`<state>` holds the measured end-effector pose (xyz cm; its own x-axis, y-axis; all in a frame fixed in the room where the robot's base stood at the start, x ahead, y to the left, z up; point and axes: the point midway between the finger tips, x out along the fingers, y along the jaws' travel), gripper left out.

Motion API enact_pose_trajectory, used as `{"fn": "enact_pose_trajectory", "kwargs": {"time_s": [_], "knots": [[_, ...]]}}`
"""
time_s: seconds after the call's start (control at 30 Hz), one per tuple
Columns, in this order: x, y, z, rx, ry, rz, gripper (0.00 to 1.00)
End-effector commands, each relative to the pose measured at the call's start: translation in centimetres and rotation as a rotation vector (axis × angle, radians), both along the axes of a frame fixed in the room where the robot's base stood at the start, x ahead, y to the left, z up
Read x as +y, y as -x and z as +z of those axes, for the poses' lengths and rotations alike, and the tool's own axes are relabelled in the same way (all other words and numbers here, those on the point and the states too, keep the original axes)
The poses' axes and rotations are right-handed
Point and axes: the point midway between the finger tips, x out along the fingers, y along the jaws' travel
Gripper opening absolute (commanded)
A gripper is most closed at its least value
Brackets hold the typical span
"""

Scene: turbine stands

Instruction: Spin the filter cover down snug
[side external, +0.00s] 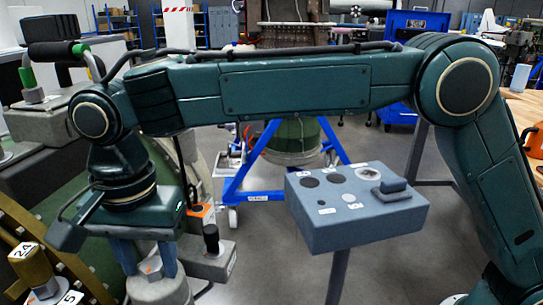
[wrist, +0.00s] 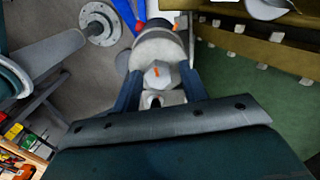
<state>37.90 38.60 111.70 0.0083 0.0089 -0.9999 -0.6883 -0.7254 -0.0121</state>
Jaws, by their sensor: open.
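The filter cover (side external: 158,291) is a grey round body with a hex top that carries an orange mark. It is at the lower left of the side view, and its hex top also shows near the upper middle of the wrist view (wrist: 157,76). My gripper (side external: 149,268) points down over it. The two blue fingers stand on either side of the hex top, and the jaws are open. In the wrist view, gaps beside the hex are small, and I cannot tell whether either finger touches it. The cover's lower part and seat are out of the side view.
A black-knobbed fitting (side external: 211,240) stands close right of my gripper. A brass fitting (side external: 34,272) with a "24" tag is at left. A grey console (side external: 355,232) on a post stands to the right, with open floor between. A blue frame (side external: 248,180) is behind.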

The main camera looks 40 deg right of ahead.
Motion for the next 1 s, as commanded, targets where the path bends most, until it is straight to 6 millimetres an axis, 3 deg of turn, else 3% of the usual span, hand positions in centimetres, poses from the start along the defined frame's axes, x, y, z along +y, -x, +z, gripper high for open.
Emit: {"fn": "enact_pose_trajectory", "kwargs": {"time_s": [0.03, 0.2, 1.0], "knots": [[-0.3, 0.3, -0.8, 0.021, 0.022, -0.001, 0.52], [-0.3, 0.2, -0.2, 0.019, 0.020, -0.002, 0.60], [-0.2, 0.1, 4.5, 0.008, 0.009, -0.001, 0.60]]}}
